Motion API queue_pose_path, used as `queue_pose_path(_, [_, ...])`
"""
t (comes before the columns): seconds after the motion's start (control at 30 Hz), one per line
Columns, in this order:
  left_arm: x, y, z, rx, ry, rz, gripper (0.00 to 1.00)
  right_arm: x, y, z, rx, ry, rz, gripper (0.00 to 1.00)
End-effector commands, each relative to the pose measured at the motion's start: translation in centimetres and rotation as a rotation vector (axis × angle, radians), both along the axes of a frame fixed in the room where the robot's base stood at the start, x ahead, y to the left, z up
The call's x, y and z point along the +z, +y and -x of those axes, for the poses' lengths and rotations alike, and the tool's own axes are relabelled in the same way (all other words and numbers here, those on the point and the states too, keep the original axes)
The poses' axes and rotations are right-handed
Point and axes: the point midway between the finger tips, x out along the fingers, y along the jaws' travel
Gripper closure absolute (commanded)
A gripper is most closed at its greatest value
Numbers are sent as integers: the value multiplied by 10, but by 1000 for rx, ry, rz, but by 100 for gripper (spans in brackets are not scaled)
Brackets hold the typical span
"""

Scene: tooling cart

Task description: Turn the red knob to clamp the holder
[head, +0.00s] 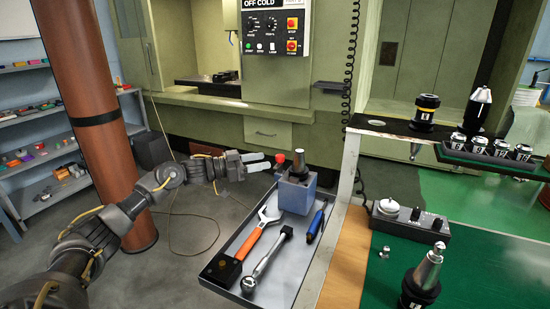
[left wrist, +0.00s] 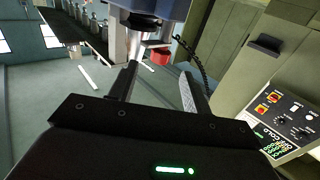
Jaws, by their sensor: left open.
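The red knob (head: 280,158) sticks out from the left side of a blue-grey clamping block (head: 296,193) in the head view. A dark tool holder (head: 299,166) stands upright in the top of the block. My left gripper (head: 265,161) is just left of the knob, open, with its pale fingers pointing at it and a small gap between. In the left wrist view, the open fingers (left wrist: 160,85) show with nothing between them. The block's blue body (left wrist: 165,8) is at the top edge there; I cannot clearly make out the knob. My right gripper is not in view.
The block stands on a grey tray (head: 225,278) with an orange-handled wrench (head: 254,240), a ratchet (head: 266,260) and a blue screwdriver (head: 317,222). A cart (head: 455,250) with more tool holders stands to the right. The green machine (head: 280,125) is behind.

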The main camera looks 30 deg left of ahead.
Motion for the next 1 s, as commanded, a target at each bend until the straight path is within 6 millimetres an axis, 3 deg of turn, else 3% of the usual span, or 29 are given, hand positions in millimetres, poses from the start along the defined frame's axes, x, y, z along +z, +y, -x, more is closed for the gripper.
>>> queue_pose_path(0.3, [1, -32, -37, 1, -1, 1, 51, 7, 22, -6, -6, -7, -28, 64])
queue_pose_path(0.73, [-1, -38, -43, 1, 0, -1, 51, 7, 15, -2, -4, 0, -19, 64])
queue_pose_path(1.0, [0, -38, -43, 2, 0, -1, 87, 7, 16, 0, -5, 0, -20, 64])
